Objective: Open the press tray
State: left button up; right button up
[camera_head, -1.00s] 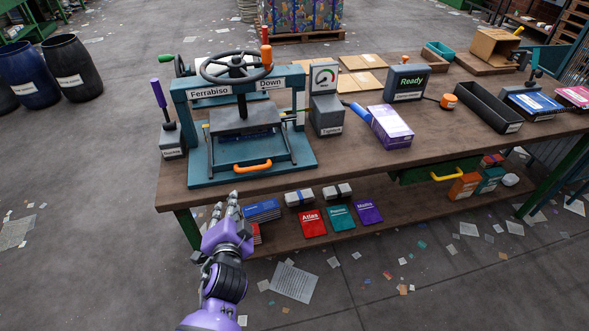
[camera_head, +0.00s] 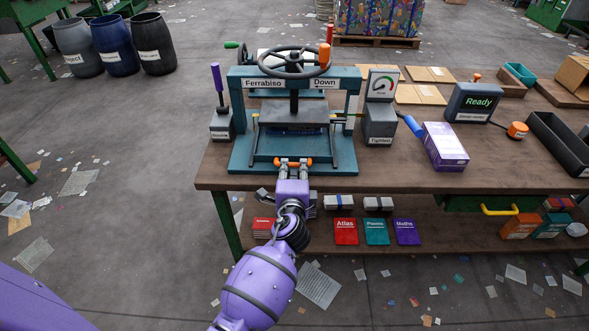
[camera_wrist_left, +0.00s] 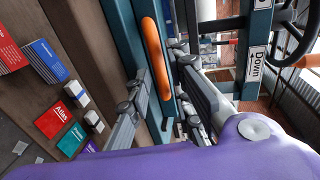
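The press (camera_head: 344,100) stands on the table, a teal frame with a handwheel on top and "Ferrabiso" and "Down" labels. Its tray has an orange handle (camera_head: 308,161) at the front; the handle also shows in the left wrist view (camera_wrist_left: 155,55). My left gripper (camera_head: 293,163) is at this handle. In the left wrist view its fingers (camera_wrist_left: 161,68) are apart, one on each side of the handle; I see no clear grip on it. The tray appears to be in under the dark plate. My right gripper is not in view.
A purple-topped lever box (camera_head: 221,125) stands left of the press, a gauge box (camera_head: 380,122) right of it. A purple-and-white box (camera_head: 444,147) lies further right. Books lie on the lower shelf (camera_head: 455,235) under the table.

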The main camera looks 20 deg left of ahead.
pick_arm(q)
jog(key=shift+w+a+f, duration=0.1)
jog(key=shift+w+a, duration=0.1)
jog(key=shift+w, duration=0.2)
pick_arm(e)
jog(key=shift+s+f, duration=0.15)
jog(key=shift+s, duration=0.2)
pick_arm(q)
jog(key=c, duration=0.4)
grip_shut()
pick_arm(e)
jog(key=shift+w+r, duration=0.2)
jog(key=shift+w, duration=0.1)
pick_arm(q)
jog(key=shift+s, duration=0.1)
